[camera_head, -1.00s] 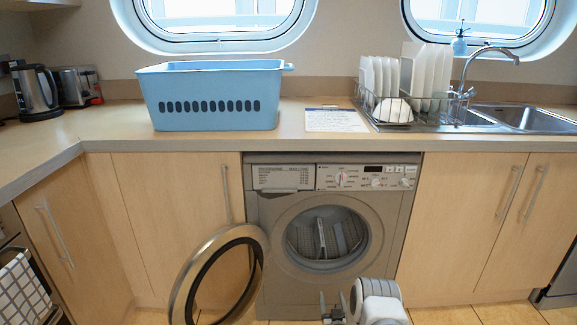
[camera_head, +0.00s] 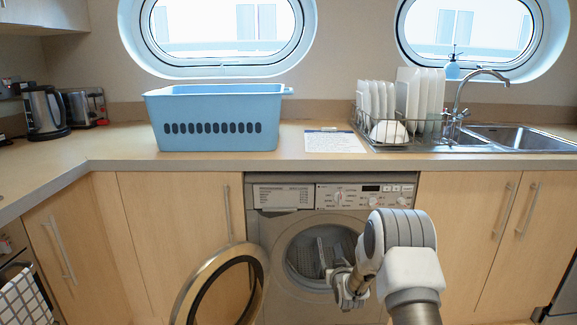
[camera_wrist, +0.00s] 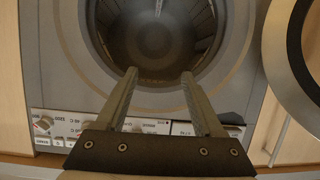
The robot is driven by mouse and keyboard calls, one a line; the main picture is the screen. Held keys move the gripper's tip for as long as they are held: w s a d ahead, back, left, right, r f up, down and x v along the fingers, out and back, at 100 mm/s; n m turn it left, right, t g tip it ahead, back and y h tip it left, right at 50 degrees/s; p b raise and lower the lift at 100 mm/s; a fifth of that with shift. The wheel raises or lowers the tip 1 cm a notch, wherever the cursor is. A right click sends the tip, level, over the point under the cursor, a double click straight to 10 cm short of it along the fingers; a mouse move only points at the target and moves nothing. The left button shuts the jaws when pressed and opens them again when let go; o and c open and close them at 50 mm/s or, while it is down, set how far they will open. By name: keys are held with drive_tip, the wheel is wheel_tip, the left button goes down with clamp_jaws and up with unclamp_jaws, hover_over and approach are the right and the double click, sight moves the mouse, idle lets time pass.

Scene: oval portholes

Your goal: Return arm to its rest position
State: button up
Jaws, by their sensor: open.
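My gripper (camera_head: 348,287) is in front of the washing machine (camera_head: 264,222), near its round opening, with my arm coming in from the lower right. In the wrist view my gripper (camera_wrist: 159,78) has its two fingers apart with nothing between them. The washing machine's drum (camera_wrist: 150,38) shows beyond the fingertips, and the control panel (camera_wrist: 60,122) appears near the bottom of that view. The round door (camera_head: 181,298) stands swung open to the left. My arm hides the right part of the opening in the head view.
A blue basket (camera_head: 215,140) stands on the counter (camera_head: 100,150) above. A paper sheet (camera_head: 334,142), a dish rack (camera_head: 395,143) with white plates, and a sink (camera_head: 510,137) are to the right. A kettle (camera_head: 42,112) and a toaster (camera_head: 80,108) stand at the left.

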drive_tip(key=s+r+g, duration=0.2)
drive_tip(key=s+r, duration=0.7)
drive_tip(key=r, duration=0.3)
drive_tip(key=s+r+g, duration=0.2)
drive_tip(key=s+r, duration=0.6)
drive_tip(key=r, duration=0.4)
drive_tip(key=s+r+g, duration=0.2)
drive_tip(key=s, duration=1.4)
drive_tip(key=s+r+g, duration=0.2)
drive_tip(key=s, duration=1.4)
wheel_tip(320, 180, up, 28)
drive_tip(key=p, duration=2.8)
drive_tip(key=shift+a+m+p, duration=0.15)
drive_tip(key=shift+m+p, duration=0.15)
